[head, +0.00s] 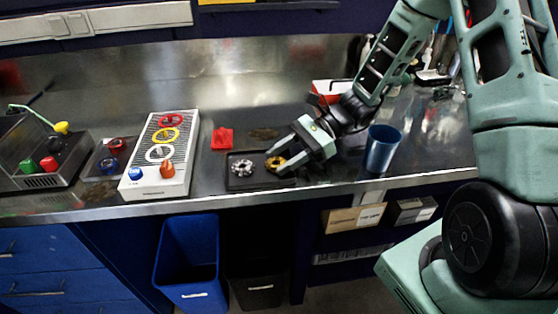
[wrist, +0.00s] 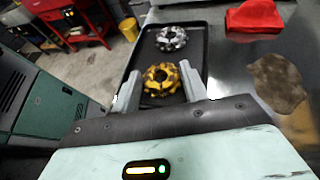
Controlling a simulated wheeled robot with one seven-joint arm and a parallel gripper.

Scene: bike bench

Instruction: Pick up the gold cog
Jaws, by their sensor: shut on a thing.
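The gold cog (wrist: 161,80) lies at the near end of a black tray, between the two fingers of my gripper (wrist: 160,88) in the wrist view. My gripper is shut on the gold cog. In the head view the gold cog (head: 275,162) shows partly beside my gripper (head: 281,165), which hides the rest of it. I cannot tell whether the cog is clear of the tray floor. A silver cog (wrist: 172,39) lies at the far end of the black tray (wrist: 197,57), apart from my gripper. It also shows in the head view (head: 242,168).
A red cloth (head: 222,139) lies behind the tray, with a brown stain or rag (wrist: 277,83) near it. A blue cup (head: 381,149) stands close right of my gripper. A white ribbed board with coloured rings (head: 185,157) stands left. The bench's front edge is close.

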